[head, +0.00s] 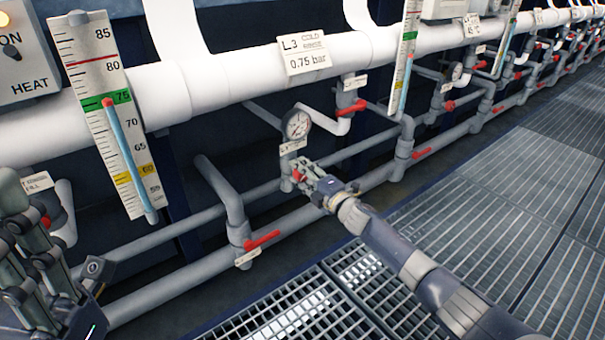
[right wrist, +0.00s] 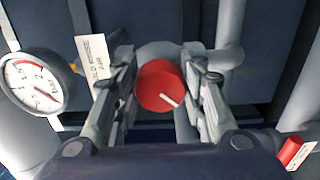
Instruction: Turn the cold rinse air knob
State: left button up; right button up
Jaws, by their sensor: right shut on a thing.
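The red cold rinse air knob (right wrist: 158,84) sits between the fingers of my right gripper (right wrist: 160,90) in the right wrist view. The white mark on the knob's face points to the lower right. My right gripper is shut on the knob, one finger on each side. In the head view the right gripper (head: 302,174) is at the pipe below the round gauge (head: 297,124), and the knob is mostly hidden there. A white tag (right wrist: 95,62), tilted and partly readable as cold rinse air, hangs left of the knob. My left gripper (head: 35,255) shows partly at the left edge, away from the knob.
Red lever handles (head: 262,240) stick out from the grey pipes on both sides. A thermometer scale (head: 108,115) stands at the left. Metal grating (head: 500,215) covers the floor in front.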

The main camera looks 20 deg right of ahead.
jog(key=o, duration=1.1)
jog(key=v, duration=1.2)
